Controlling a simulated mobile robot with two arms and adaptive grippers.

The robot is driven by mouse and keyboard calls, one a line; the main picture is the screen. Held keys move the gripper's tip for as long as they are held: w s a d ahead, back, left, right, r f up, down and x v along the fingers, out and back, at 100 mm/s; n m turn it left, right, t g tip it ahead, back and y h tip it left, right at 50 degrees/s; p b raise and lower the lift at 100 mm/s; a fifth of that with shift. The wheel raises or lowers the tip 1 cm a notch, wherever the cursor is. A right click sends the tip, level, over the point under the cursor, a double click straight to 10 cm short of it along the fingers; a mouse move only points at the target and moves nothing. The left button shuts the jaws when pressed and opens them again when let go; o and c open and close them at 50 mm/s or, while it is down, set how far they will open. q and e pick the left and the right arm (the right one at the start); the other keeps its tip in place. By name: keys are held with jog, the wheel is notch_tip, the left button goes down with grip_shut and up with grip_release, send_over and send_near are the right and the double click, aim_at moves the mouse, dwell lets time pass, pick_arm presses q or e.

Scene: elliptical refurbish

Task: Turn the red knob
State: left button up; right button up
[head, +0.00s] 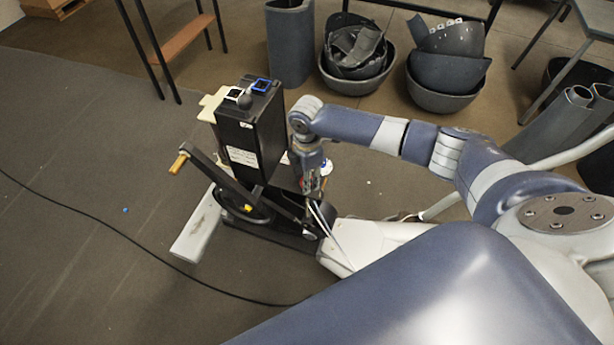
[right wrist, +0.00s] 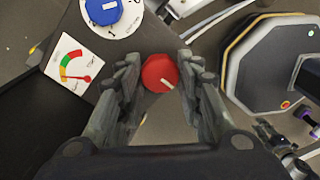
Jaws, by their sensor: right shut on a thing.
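The red knob (right wrist: 160,73) sits between the two fingers of my right gripper (right wrist: 158,80) in the right wrist view. Its white mark points to the lower right. The fingers are shut on it from both sides. In the head view my right gripper (head: 317,183) reaches down beside the upright black housing of the elliptical machine (head: 249,135); the knob is mostly hidden there.
A blue knob (right wrist: 103,10) on a white dial and a small gauge (right wrist: 72,65) with a green-to-red scale lie near the red knob. A cable (head: 110,233) crosses the floor. Bowls of dark scraps (head: 355,85) stand behind the machine; the left floor is mostly clear.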

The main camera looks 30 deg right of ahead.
jog(key=shift+r+m+p, duration=0.2)
jog(key=shift+m+p, duration=0.6)
jog(key=shift+p, duration=0.35)
jog(key=m+p, duration=0.3)
jog(key=shift+a+p, duration=0.1)
jog(key=shift+p, duration=0.25)
jog(key=m+p, duration=0.2)
jog(key=m, duration=0.1)
jog(key=shift+f+m+p, duration=0.15)
jog(key=shift+m+p, duration=0.75)
jog(key=shift+m, duration=0.3)
jog(key=o, duration=1.1)
